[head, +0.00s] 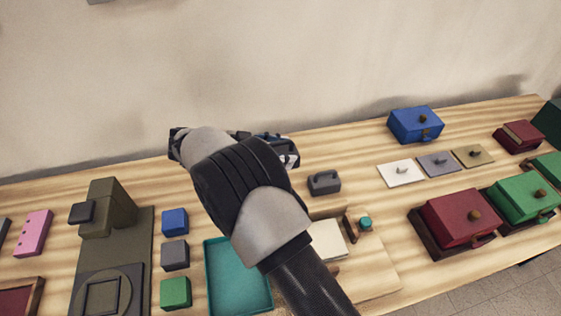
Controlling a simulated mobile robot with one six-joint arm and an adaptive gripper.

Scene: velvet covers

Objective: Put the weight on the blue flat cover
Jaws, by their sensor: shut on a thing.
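A dark grey weight-like block with a handle on top (323,183) stands upright on the table, right of my arm. My gripper (284,150) is at the back of the table, up and left of that block, and a small gap shows between them in the picture. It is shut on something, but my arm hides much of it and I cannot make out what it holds. A flat blue-grey cover with a small knob (437,165) lies at the right, between a white flat cover (400,175) and a tan one (473,158). Nothing rests on it.
A blue lidded box (415,126) stands behind the flat covers. Red (458,219) and green (522,198) lidded boxes stand at the front right. A teal tray (237,280), several small blocks and an olive stand (108,207) are at the left. My arm hides the middle.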

